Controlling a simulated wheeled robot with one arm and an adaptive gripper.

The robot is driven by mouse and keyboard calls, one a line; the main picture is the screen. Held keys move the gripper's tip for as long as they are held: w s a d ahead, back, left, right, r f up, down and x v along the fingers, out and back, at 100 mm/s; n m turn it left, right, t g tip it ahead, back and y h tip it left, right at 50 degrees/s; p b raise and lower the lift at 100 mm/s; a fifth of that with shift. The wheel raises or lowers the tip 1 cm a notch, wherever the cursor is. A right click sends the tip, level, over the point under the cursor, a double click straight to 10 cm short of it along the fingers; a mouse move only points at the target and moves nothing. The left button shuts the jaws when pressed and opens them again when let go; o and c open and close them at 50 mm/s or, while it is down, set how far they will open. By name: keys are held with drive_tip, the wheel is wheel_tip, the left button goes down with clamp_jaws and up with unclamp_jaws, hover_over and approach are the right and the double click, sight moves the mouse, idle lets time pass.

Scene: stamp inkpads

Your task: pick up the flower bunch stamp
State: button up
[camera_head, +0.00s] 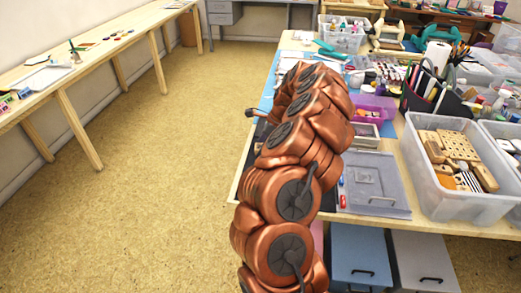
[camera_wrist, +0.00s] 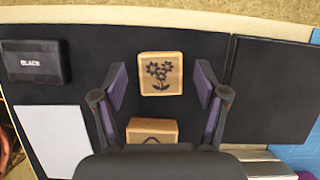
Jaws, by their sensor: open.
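The flower bunch stamp (camera_wrist: 161,73) is a square wooden block with a dark flower picture on its top. In the wrist view it lies on a black mat (camera_wrist: 190,42), upper middle. My gripper (camera_wrist: 161,88) is open above it, one finger to the left and one to the right of the block, apart from it. In the head view my arm hides the stamp and the gripper.
A black inkpad (camera_wrist: 37,62) labelled BLACK and a pale sheet (camera_wrist: 54,139) lie left. A dark panel (camera_wrist: 270,90) lies right. The head view shows a clear bin (camera_head: 458,204) of wooden blocks.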

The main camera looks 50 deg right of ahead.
sight(258, 146)
drive_tip(key=shift+c, duration=0.4)
drive_tip(key=c, duration=1)
drive_tip(key=shift+r, duration=0.9)
wheel_tip(258, 146, up, 2)
drive_tip(key=shift+b, duration=0.4)
drive_tip(key=s, duration=0.5)
drive_tip(key=s+d+r+b, duration=0.1)
drive_tip(key=s, duration=0.4)
drive_tip(key=s+b, duration=0.1)
drive_tip(key=s, duration=0.5)
drive_tip(key=shift+d+r, duration=0.15)
drive_tip(key=shift+d, duration=0.15)
